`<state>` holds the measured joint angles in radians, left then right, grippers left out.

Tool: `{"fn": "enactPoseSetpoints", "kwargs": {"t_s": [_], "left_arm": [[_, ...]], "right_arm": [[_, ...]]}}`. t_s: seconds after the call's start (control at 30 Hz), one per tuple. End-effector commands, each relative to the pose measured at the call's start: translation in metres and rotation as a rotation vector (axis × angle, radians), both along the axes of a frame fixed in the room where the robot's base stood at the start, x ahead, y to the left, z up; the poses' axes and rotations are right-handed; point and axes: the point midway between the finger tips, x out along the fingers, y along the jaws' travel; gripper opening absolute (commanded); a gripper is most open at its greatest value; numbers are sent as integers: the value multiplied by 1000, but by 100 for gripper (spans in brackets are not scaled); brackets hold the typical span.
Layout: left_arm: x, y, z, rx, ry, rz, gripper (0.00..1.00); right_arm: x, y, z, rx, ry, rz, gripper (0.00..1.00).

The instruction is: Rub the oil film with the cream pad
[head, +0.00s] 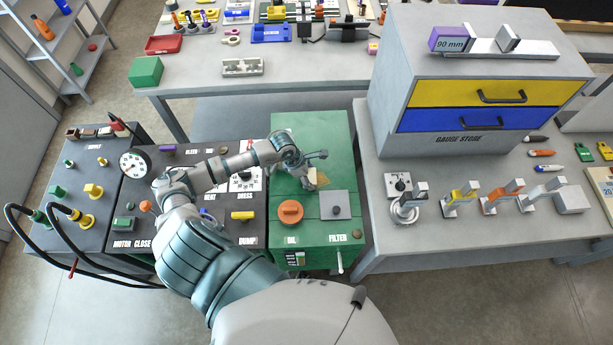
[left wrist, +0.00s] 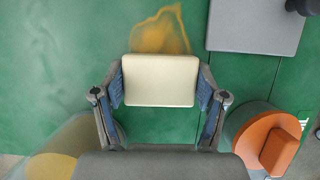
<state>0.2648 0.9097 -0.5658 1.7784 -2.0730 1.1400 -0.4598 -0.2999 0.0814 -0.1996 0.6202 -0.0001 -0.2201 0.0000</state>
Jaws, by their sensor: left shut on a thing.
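The cream pad (left wrist: 160,82) is a pale rounded block in the left wrist view, held between the two blue-padded fingers of my left gripper (left wrist: 160,90). In the head view my left gripper (head: 308,172) is over the top of the green cabinet (head: 283,128), and only a small pale part of the pad (head: 322,178) shows there. The oil film (left wrist: 160,33) is a yellow-brown stain on the green surface. It shows just beyond the pad's far edge, and the pad covers or hides part of it. I cannot tell whether the pad touches the surface. My right gripper is not in view.
An orange cap (head: 290,211) marked OIL and a grey filter plate (head: 335,205) stand on the cabinet near the gripper. A dark control panel (head: 135,195) with a gauge lies to the left. A grey drawer unit (head: 480,75) stands on the table at right.

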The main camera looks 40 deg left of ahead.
Motion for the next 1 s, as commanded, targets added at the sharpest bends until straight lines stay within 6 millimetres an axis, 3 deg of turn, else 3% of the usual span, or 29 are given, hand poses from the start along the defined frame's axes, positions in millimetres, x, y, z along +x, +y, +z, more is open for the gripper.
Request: {"fn": "enactPoseSetpoints", "kwargs": {"t_s": [1.0], "left_arm": [[42, -57, -3, -2, 1, -1, 44]], "right_arm": [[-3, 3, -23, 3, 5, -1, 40]]}}
